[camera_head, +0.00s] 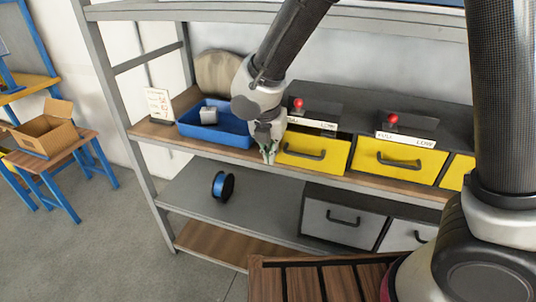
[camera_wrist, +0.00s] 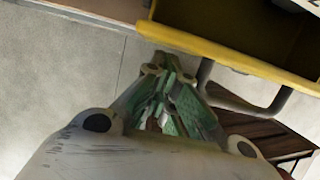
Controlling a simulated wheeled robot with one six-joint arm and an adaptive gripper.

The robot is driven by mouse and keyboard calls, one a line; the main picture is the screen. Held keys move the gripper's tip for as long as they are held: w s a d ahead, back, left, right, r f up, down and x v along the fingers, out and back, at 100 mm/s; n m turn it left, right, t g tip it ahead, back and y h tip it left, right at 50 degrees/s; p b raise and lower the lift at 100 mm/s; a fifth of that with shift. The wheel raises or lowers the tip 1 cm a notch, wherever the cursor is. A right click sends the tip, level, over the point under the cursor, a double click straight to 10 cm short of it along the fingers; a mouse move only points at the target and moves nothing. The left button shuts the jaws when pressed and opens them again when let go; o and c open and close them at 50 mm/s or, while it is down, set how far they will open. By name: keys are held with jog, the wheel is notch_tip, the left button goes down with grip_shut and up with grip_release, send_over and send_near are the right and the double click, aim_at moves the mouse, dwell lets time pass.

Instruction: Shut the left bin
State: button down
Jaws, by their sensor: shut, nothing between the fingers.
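The left bin (camera_head: 314,154) is a yellow drawer with a dark handle on the middle shelf. It stands out a little from its dark housing, with a dark gap above its front. In the wrist view its yellow front rim (camera_wrist: 235,55) and part of its open inside show at the upper right, with the handle below the rim. My gripper (camera_head: 269,154) points down at the left end of the bin's front, with its fingers shut and empty. The green fingers also show in the wrist view (camera_wrist: 166,85), just left of the handle. I cannot tell whether they touch the bin.
A second yellow bin (camera_head: 400,162) sits to the right. A blue tray (camera_head: 222,132) with a grey object stands left of my gripper, beside a small sign (camera_head: 158,103). Grey drawers (camera_head: 340,222) and a blue-black spool (camera_head: 223,186) are on the shelf below.

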jog(key=shift+w, duration=0.1)
jog(key=shift+w+d, duration=0.3)
jog(key=shift+w, duration=0.4)
jog(key=shift+w+d, duration=0.25)
jog(key=shift+w, duration=0.5)
jog(key=shift+w+d, duration=0.3)
jog(key=shift+w, duration=0.4)
